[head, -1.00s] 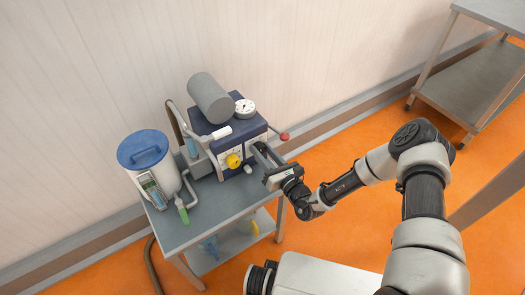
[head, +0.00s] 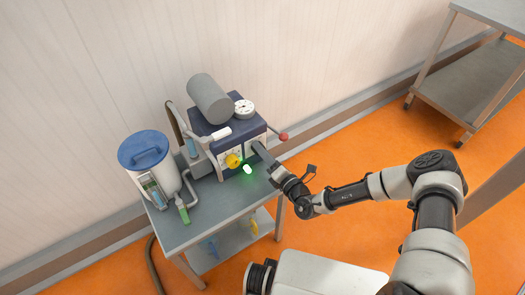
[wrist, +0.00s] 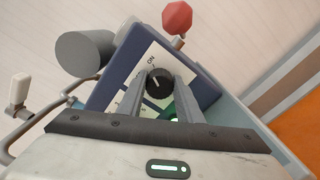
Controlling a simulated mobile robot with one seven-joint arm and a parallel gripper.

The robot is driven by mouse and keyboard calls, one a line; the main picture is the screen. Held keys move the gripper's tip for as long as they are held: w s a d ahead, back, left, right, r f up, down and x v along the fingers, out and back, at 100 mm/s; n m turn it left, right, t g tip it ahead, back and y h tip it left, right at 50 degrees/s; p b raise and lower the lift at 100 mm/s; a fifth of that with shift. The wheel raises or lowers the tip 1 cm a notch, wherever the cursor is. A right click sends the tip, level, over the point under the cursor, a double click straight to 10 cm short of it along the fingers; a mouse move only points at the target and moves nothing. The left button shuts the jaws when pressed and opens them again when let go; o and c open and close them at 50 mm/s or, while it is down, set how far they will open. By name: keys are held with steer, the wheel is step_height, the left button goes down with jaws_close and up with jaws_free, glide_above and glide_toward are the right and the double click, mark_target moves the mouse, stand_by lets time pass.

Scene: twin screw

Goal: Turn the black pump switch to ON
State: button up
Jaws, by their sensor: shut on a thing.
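The black pump switch (wrist: 158,82) is a round knob with a pale pointer line, on the pale panel of the blue pump unit (head: 228,130). In the wrist view, my gripper (wrist: 160,88) has one finger on each side of the knob and is shut on it. The ON label (wrist: 151,60) is printed just above the knob. In the head view my gripper (head: 260,151) reaches the unit's front from the right and hides the switch. A lamp (head: 247,169) on the front glows green.
A yellow knob (head: 233,161) is just left of my gripper. A red ball-ended handle (head: 283,136) sticks out at right. A blue-lidded white container (head: 145,160) stands left on the grey cart (head: 185,233). Orange floor is open at right.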

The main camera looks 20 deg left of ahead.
steer(key=shift+s+m, duration=0.1)
steer(key=shift+m, duration=0.3)
steer(key=o, duration=1)
steer(key=shift+o, duration=0.2)
steer(key=p+v, duration=0.2)
steer(key=v, duration=1.5)
steer(key=shift+d, duration=0.2)
